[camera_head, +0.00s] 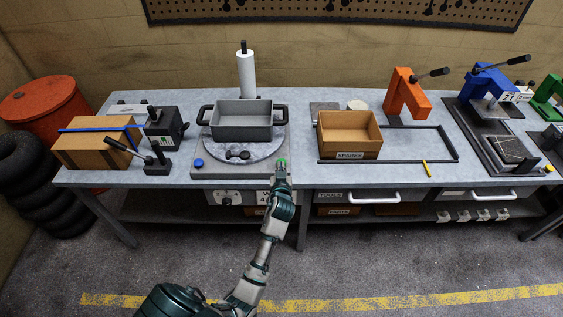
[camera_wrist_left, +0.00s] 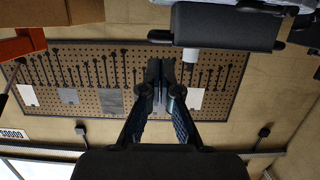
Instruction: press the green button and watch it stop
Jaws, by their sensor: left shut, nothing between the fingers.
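The green button (camera_head: 282,161) is at the front right corner of a grey turntable unit (camera_head: 220,172) on the bench. My left gripper (camera_head: 281,168) is shut and empty right at the button, covering part of it; I cannot tell if it touches. In the left wrist view the closed fingers (camera_wrist_left: 161,75) show, and the button does not. A grey two-handled pan (camera_head: 241,120) sits on the round plate (camera_head: 213,152) of the unit. A blue button (camera_head: 198,163) is at the unit's front left corner. My right gripper is out of view.
A cardboard box (camera_head: 93,155) and a small black device with a lever (camera_head: 157,160) stand left. An open spares box (camera_head: 348,143) stands right, near an orange press (camera_head: 404,100) and a blue press (camera_head: 489,85). A white roll (camera_head: 246,77) stands behind the pan.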

